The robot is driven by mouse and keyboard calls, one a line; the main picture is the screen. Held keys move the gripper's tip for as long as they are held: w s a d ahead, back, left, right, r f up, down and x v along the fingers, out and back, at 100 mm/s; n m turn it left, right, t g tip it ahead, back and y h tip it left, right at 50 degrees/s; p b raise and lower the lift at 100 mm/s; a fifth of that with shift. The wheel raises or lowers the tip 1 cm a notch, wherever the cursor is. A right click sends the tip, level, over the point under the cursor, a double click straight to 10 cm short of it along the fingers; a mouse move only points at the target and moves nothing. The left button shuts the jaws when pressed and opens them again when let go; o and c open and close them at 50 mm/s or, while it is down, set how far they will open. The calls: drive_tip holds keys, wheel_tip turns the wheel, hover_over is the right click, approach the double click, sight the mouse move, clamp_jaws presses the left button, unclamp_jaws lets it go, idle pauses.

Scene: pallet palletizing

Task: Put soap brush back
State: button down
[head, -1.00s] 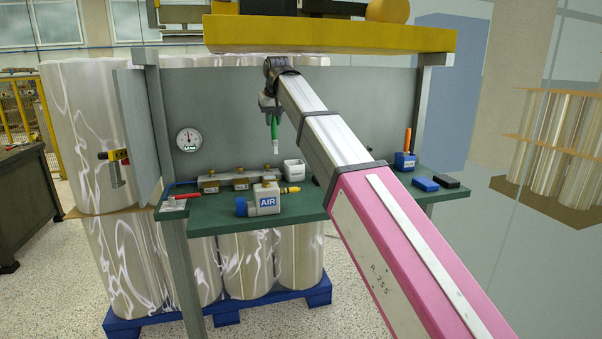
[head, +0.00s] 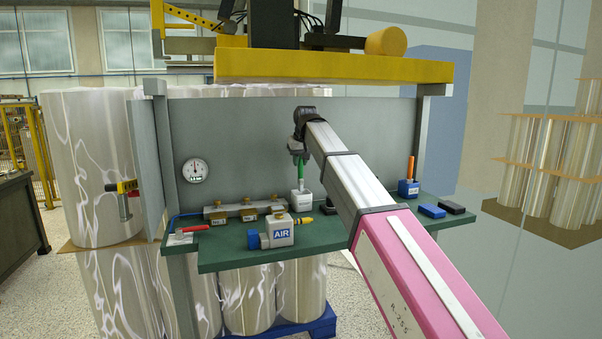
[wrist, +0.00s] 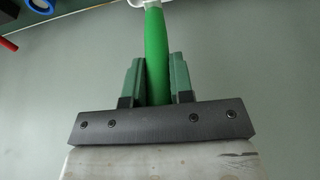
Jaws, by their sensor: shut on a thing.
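My gripper (head: 297,149) is shut on the green handle of the soap brush (head: 300,170), as the wrist view also shows, with a finger on each side of the handle (wrist: 156,50). The brush hangs upright, head down. Its pale lower end meets the white cup (head: 302,202) on the green bench in the head view. I cannot tell how far the end is inside the cup. In the wrist view, a bit of white shows at the handle's far end, at the top edge.
The green bench (head: 237,259) holds a valve manifold (head: 245,210), an AIR unit (head: 281,232), a red-handled tool (head: 190,229), a blue holder with an orange-handled tool (head: 408,187), and blue and black blocks (head: 431,211). A grey panel (head: 240,140) stands behind. A yellow beam (head: 330,67) is overhead.

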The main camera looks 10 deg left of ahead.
sight(301, 171)
drive_tip(key=shift+w+d+f, duration=0.1)
drive_tip(key=shift+w+f, duration=0.2)
drive_tip(key=shift+f, duration=1.85)
drive_tip(key=shift+f, duration=0.15)
drive_tip(key=c, duration=1)
unclamp_jaws()
drive_tip(key=v, duration=1.2)
